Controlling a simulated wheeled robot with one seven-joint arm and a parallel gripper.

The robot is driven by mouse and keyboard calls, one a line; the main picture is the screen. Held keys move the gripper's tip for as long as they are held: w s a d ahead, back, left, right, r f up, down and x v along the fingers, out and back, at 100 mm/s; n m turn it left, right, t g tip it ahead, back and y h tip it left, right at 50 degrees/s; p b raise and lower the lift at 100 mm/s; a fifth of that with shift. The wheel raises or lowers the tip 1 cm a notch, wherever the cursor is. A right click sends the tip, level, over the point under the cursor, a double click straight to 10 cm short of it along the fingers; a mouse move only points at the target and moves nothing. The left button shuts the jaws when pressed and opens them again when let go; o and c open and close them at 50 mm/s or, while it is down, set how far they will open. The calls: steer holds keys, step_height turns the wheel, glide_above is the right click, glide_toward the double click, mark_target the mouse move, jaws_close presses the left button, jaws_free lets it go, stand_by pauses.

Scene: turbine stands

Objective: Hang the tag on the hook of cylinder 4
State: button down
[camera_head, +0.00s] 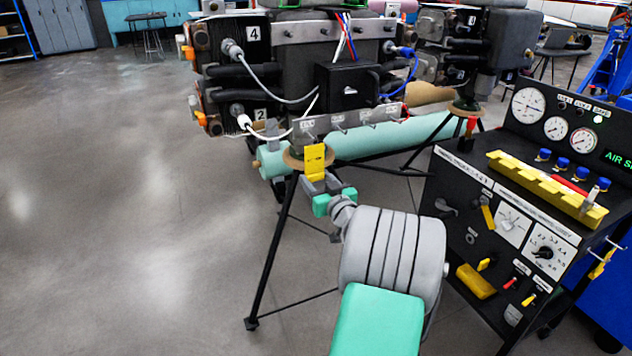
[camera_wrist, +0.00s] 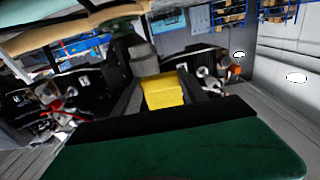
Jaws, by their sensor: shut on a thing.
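A yellow tag (camera_head: 315,158) stands upright in my gripper (camera_head: 320,186), which is shut on its lower end. The tag also shows in the wrist view (camera_wrist: 165,92), between the fingers. A turbine engine (camera_head: 310,70) is behind it on a stand. Cylinder 4 (camera_head: 230,45), at the engine's upper left, bears a white "4" label (camera_head: 252,33). The tag is below and right of this cylinder, apart from it in the picture. I cannot make out the hook clearly.
Cylinder 2 (camera_head: 225,108) is below cylinder 4, with grey and white cables nearby. A black stand leg (camera_head: 270,255) is left of my arm. A control cart (camera_head: 500,210) with gauges stands at the right. The floor (camera_head: 110,200) at the left is clear.

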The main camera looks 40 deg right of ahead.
steer(key=shift+w, duration=0.1)
steer(key=c, duration=0.6)
jaws_free()
steer(key=shift+o, duration=1.1)
steer(key=shift+s+f+b, duration=0.15)
steer(key=shift+s+b, duration=0.25)
steer(key=b+v, duration=0.2)
steer(key=v, duration=0.4)
steer(key=shift+a+b, duration=0.15)
steer(key=shift+b, duration=0.2)
steer(key=shift+s, duration=0.1)
